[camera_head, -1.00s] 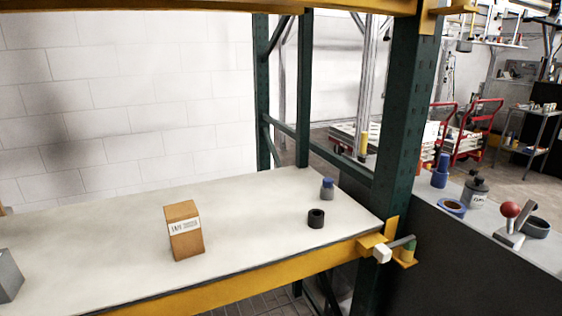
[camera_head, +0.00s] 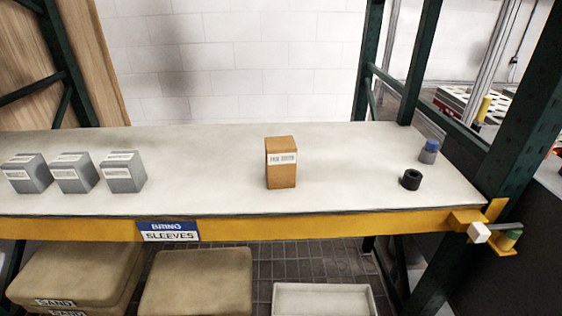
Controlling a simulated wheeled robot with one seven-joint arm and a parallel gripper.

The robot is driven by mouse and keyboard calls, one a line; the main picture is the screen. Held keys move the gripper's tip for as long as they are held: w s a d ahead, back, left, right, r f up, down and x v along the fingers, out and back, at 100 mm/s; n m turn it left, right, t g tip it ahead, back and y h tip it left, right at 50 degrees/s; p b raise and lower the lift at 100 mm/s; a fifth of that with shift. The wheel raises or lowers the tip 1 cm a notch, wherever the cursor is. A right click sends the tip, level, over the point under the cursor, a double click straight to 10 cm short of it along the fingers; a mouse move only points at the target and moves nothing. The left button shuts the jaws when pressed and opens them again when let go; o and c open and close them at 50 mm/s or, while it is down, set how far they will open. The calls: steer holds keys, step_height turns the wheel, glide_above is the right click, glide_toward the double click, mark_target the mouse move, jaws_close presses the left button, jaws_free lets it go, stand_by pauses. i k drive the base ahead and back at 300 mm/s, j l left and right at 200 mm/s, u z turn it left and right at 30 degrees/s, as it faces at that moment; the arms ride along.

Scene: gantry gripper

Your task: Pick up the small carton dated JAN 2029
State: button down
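A small brown carton (camera_head: 281,170) stands upright on the pale shelf (camera_head: 220,190), right of the shelf's middle. It has a white label on its front, and the print is too small to read for certain. Several grey cartons (camera_head: 123,174) with white labels stand in a row at the left of the same shelf; their print is also unreadable. My gripper is not in view.
A black ring (camera_head: 411,180) and a blue-capped jar (camera_head: 429,151) stand at the shelf's right end, near a green upright (camera_head: 516,130). A yellow beam (camera_head: 330,224) edges the shelf front. Tan sacks (camera_head: 197,283) and a white tray (camera_head: 325,298) lie below. The shelf around the brown carton is clear.

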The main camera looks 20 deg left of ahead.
mark_target(280, 151)
steer(key=j, duration=0.7)
steer(key=i+j, duration=0.1)
steer(key=j, duration=0.25)
steer(key=i+j, duration=0.1)
steer(key=j, duration=0.25)
steer(key=i+j, duration=0.1)
steer(key=j, duration=0.25)
steer(key=i+j, duration=0.1)
steer(key=i, duration=0.1)
